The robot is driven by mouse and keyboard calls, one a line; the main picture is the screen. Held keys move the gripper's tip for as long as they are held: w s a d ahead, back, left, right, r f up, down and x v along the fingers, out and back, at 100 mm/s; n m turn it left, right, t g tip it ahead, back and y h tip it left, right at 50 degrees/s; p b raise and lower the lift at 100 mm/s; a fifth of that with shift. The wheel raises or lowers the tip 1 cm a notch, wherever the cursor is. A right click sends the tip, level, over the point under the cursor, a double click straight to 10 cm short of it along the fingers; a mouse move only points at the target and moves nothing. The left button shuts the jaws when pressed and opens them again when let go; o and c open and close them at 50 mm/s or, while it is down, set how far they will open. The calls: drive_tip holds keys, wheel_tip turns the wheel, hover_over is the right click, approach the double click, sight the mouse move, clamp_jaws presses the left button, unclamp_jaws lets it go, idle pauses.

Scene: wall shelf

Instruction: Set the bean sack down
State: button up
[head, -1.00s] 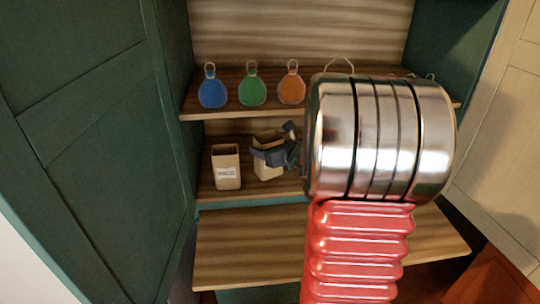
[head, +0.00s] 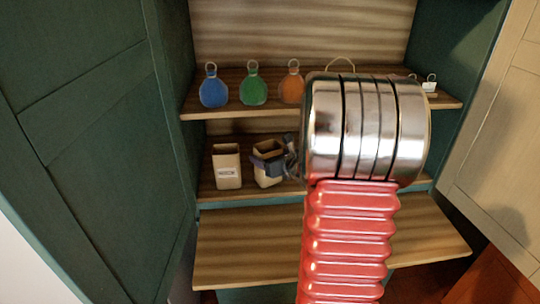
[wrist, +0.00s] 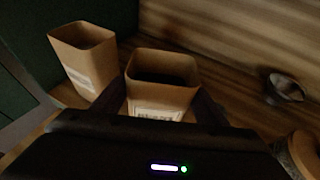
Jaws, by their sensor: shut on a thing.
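My gripper (head: 268,160) is shut on an open-topped brown paper sack (head: 266,180), taken as the bean sack, at the middle shelf. In the wrist view my gripper's dark fingers (wrist: 162,106) are on either side of the same sack (wrist: 165,96). Its label is too blurred to read surely. The sack looks close to upright, and its base is at or just above the shelf board; I cannot tell whether it touches.
A similar paper sack (head: 227,168) stands left of the held one, with a small gap. The middle shelf (head: 212,189) is bounded above by a shelf with blue (head: 214,93), green (head: 253,91) and orange (head: 291,90) flasks. The lower board (head: 240,250) is bare where visible.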

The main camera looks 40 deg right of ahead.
drive_tip(key=o, duration=1.4)
drive_tip(key=v, duration=1.2)
drive_tip(key=shift+a, duration=0.1)
